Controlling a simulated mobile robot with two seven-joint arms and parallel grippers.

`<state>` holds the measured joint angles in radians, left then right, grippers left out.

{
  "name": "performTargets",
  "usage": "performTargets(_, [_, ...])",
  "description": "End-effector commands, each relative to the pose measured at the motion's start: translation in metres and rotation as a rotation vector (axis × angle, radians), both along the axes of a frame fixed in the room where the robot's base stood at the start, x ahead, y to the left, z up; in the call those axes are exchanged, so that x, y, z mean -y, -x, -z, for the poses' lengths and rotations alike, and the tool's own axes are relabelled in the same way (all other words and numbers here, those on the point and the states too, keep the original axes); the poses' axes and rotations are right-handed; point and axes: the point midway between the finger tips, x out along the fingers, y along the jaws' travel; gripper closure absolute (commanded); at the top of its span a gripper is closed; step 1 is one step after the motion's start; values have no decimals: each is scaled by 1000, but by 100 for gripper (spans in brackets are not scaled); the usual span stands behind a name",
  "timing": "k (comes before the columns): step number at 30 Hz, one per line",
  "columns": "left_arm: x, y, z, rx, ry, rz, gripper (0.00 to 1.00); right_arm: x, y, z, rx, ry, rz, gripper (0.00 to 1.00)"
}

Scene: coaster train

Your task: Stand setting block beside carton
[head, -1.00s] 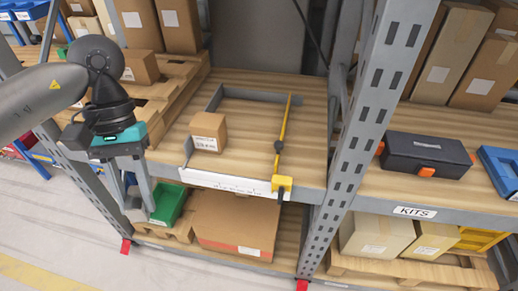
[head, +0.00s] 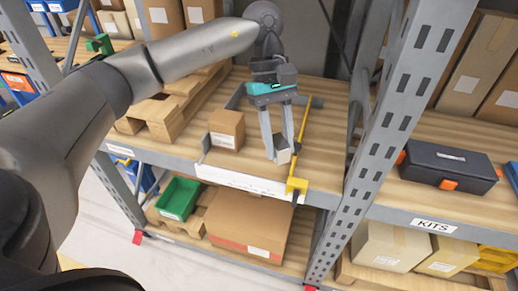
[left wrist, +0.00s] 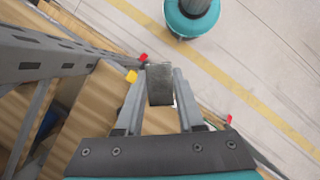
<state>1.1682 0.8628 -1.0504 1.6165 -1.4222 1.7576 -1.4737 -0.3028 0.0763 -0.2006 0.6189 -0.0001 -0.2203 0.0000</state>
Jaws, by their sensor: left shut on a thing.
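My left gripper (head: 281,150) is shut on a small grey setting block (head: 283,156), right of the carton and above the shelf board. I cannot tell whether the block touches the board. In the left wrist view the block (left wrist: 160,86) sits between the two fingertips (left wrist: 160,80). The small brown carton (head: 227,129) stands on the shelf (head: 320,135) near the front, apart from the block. A yellow bar with a yellow end piece (head: 297,185) lies just right of the gripper. My right gripper is not in view.
A white label strip (head: 240,181) runs along the tray's front edge. A perforated upright (head: 385,120) stands to the right. The lower shelf holds a green bin (head: 178,198) and a large carton (head: 248,220). A black toolbox (head: 448,165) is in the right bay.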

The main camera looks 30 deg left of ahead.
Motion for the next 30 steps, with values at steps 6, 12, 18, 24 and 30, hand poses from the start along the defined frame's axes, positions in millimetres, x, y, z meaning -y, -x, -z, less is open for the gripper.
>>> performTargets(6, [-23,-33,-4,3,2,-534,100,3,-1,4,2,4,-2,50])
performTargets(12, [-44,-58,-10,5,4,-967,100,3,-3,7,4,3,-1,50])
performTargets(18, [-65,-80,-18,5,5,-1366,100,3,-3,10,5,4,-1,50])
performTargets(24, [-90,-100,-28,7,9,-1761,100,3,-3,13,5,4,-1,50])
performTargets(30, [-116,-117,-37,4,10,-2133,100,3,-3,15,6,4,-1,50])
